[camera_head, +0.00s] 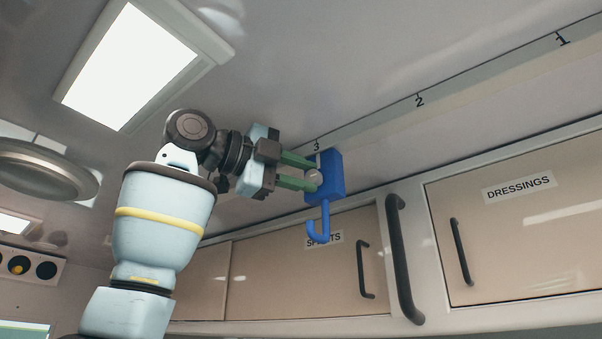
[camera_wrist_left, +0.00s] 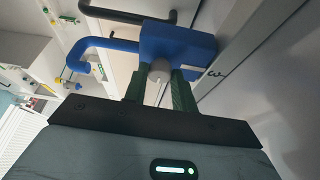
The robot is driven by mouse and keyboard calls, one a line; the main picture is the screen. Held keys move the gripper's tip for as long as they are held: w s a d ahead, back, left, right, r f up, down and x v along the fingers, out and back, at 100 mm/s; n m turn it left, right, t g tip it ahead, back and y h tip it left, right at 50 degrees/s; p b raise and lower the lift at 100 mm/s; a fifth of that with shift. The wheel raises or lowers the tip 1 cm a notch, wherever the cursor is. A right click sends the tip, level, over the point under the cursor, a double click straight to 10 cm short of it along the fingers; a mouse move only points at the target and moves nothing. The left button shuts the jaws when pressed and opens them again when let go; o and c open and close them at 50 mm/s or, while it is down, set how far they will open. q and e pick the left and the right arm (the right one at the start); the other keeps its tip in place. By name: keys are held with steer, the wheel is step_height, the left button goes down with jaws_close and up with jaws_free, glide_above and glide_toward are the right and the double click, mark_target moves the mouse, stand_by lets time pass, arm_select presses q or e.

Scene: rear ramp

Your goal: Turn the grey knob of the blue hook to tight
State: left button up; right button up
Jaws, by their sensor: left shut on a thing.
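The blue hook (camera_head: 327,178) hangs from the ceiling rail at the mark 3, with its curved end pointing down. Its round grey knob (camera_head: 314,177) faces my left gripper (camera_head: 315,174). The green fingers of that gripper are shut on the knob, one on each side. In the left wrist view the blue hook (camera_wrist_left: 178,45) fills the top middle, and the grey knob (camera_wrist_left: 159,70) sits between the two green fingers (camera_wrist_left: 160,90). A small pale strip shows on the hook's body beside the knob. My right gripper is in neither view.
The ceiling rail (camera_head: 460,82) runs along the ceiling with the marks 1, 2 and 3. Below it are cabinets labelled DRESSINGS (camera_head: 519,188) and SPLINTS, partly covered by the hook. A dark grab handle (camera_head: 403,258) stands between them. A ceiling lamp (camera_head: 130,68) is above my left arm.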

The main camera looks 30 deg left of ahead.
arm_select(q)
steer(key=o, duration=1)
steer(key=shift+v, duration=3.85)
